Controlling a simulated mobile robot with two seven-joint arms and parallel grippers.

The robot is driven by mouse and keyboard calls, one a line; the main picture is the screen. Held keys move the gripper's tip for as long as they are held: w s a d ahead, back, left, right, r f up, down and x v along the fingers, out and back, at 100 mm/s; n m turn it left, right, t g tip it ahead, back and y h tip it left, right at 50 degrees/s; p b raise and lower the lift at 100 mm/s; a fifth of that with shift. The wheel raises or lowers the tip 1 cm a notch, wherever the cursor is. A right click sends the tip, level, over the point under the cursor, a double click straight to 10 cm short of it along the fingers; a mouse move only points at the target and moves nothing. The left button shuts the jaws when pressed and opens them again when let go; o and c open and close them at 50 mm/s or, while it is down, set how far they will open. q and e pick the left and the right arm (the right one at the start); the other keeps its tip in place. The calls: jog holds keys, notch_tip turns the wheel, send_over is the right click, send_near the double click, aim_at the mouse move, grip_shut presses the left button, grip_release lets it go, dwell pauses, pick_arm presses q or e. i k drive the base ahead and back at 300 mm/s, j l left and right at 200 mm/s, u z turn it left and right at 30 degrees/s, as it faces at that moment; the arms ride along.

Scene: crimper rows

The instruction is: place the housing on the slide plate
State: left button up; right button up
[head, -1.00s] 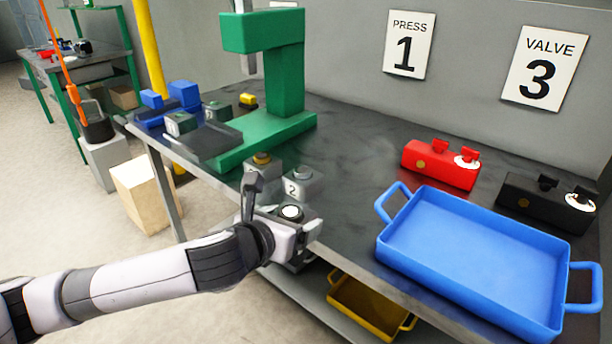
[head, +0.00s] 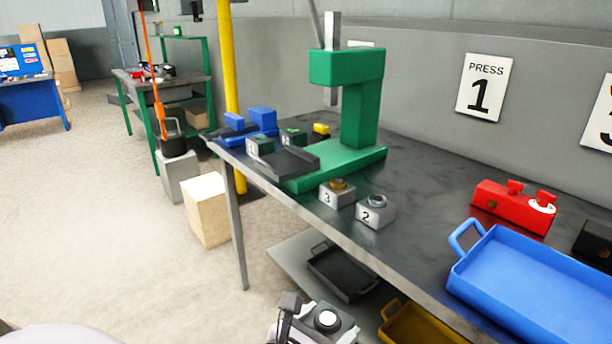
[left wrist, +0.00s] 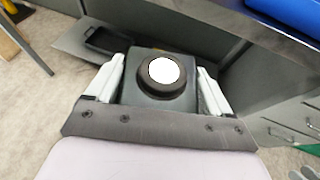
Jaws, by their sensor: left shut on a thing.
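My left gripper (head: 314,325) is at the bottom of the head view, off the front of the bench. In the left wrist view it is shut on a dark grey housing (left wrist: 130,96), one finger on each side. The housing has a black ring and a white round top, which also shows in the head view (head: 327,319). The dark slide plate (head: 287,162) sits at the left side of the green press (head: 362,110), far up and left of the gripper. No object shows on its flat part. My right gripper is not in view.
Two grey blocks marked 3 (head: 337,194) and 2 (head: 375,212) stand at the bench's front edge. Dark green blocks (head: 260,146) and a blue fixture (head: 262,120) are by the plate. A blue tray (head: 520,275) and red unit (head: 513,206) are right. Shelf trays (head: 342,272) lie below.

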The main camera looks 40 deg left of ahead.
aim_at(286, 161)
jog(key=j+z, duration=0.75)
jog(key=j, duration=0.4)
jog(key=k+j+z, duration=0.1)
jog(key=j+z, duration=0.15)
jog(key=j, duration=0.3)
jog(key=k+j, duration=0.1)
jog(key=j, duration=0.4)
jog(key=k+j, duration=0.1)
jog(key=j, duration=0.35)
jog(key=j+z, duration=0.1)
jog(key=j, duration=0.4)
jog(key=k+j, duration=0.2)
jog(key=j, duration=0.25)
jog(key=k+j, duration=0.1)
jog(key=j, duration=0.4)
jog(key=k+j, duration=0.1)
jog(key=j, duration=0.35)
jog(key=j+z, duration=0.05)
